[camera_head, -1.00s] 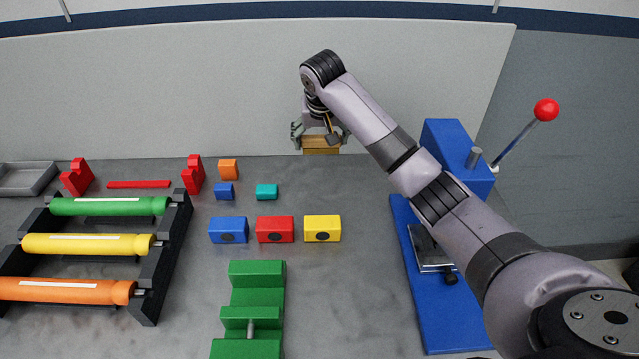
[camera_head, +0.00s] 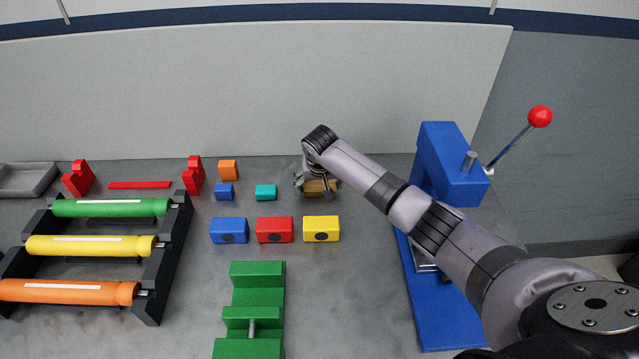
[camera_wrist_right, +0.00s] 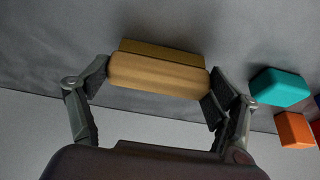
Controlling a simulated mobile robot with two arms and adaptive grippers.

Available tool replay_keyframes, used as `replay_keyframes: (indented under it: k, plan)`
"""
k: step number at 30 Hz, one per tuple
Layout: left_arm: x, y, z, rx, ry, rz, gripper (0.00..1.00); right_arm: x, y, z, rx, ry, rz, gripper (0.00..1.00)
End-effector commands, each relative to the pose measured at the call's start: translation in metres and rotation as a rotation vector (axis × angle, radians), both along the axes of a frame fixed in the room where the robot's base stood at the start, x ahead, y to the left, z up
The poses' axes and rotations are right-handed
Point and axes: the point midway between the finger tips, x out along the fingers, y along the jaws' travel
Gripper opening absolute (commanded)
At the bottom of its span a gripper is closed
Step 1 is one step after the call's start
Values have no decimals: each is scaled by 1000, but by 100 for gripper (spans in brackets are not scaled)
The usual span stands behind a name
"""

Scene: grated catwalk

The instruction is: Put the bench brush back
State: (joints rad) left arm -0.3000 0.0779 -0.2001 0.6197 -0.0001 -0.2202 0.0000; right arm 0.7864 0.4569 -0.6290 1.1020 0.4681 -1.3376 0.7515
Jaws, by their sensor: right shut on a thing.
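The bench brush (camera_head: 317,187) is a small wooden block. In the head view it is behind the yellow block and right of the teal block. My right gripper (camera_head: 318,184) is shut on it and partly covers it from above. In the right wrist view the brush (camera_wrist_right: 158,74) lies lengthwise between the two fingers of the gripper (camera_wrist_right: 157,80), one at each end. A darker brown strip shows along its far side. I cannot tell whether the brush touches the table. My left gripper is not in view.
Blue (camera_head: 229,230), red (camera_head: 275,229) and yellow (camera_head: 321,228) blocks stand in a row. Teal (camera_head: 265,191) and orange (camera_head: 228,169) blocks are behind. A green fixture (camera_head: 257,300) is in front, a roller rack (camera_head: 170,250) left, a blue press (camera_head: 452,160) right.

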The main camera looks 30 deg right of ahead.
Motion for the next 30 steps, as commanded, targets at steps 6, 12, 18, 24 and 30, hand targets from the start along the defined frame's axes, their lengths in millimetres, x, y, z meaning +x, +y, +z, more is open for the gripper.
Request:
replay_keyframes:
  k: [6,12,18,24,30]
  plan:
    - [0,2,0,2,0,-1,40,0,0,-1,0,0,0,52]
    - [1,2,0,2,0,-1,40,0,0,-2,0,1,1,93]
    - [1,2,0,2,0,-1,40,0,0,-2,0,0,0,100]
    - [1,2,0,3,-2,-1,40,0,0,-2,0,0,0,100]
    - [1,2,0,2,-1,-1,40,-3,1,10,0,-2,0,100]
